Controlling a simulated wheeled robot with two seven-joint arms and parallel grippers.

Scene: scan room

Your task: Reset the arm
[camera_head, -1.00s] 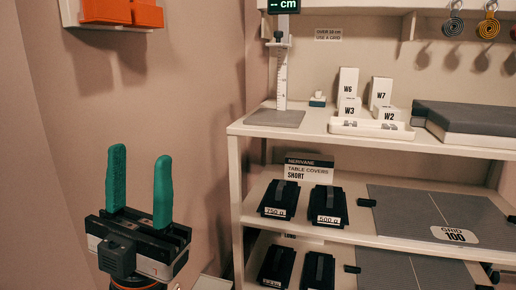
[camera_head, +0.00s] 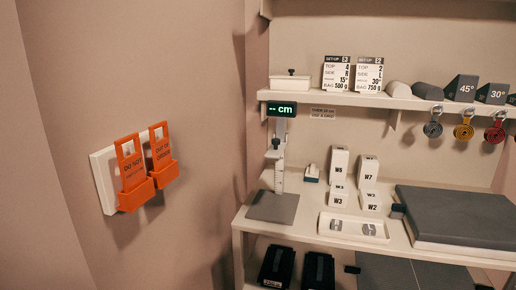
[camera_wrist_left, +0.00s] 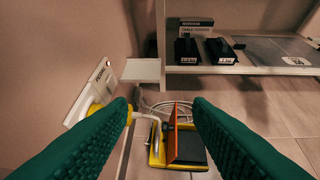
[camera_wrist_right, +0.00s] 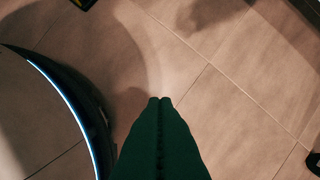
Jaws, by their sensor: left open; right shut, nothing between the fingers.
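My left gripper (camera_wrist_left: 162,104) shows in the left wrist view as two green fingers spread wide apart, with nothing between them. Beyond them, lower down, is a yellow item with an orange plate (camera_wrist_left: 184,133) on the floor; it is apart from the fingers. My right gripper (camera_wrist_right: 160,101) shows in the right wrist view with its green fingers pressed together, empty, above the tiled floor (camera_wrist_right: 230,100). Neither gripper is in the head view now.
In the head view a shelf unit (camera_head: 290,235) holds a height gauge (camera_head: 279,160), white W blocks (camera_head: 338,165) and a dark grey slab (camera_head: 460,215). Orange tags (camera_head: 131,170) hang on the left wall. The left wrist view shows a white wall plate (camera_wrist_left: 92,92) close to the left finger.

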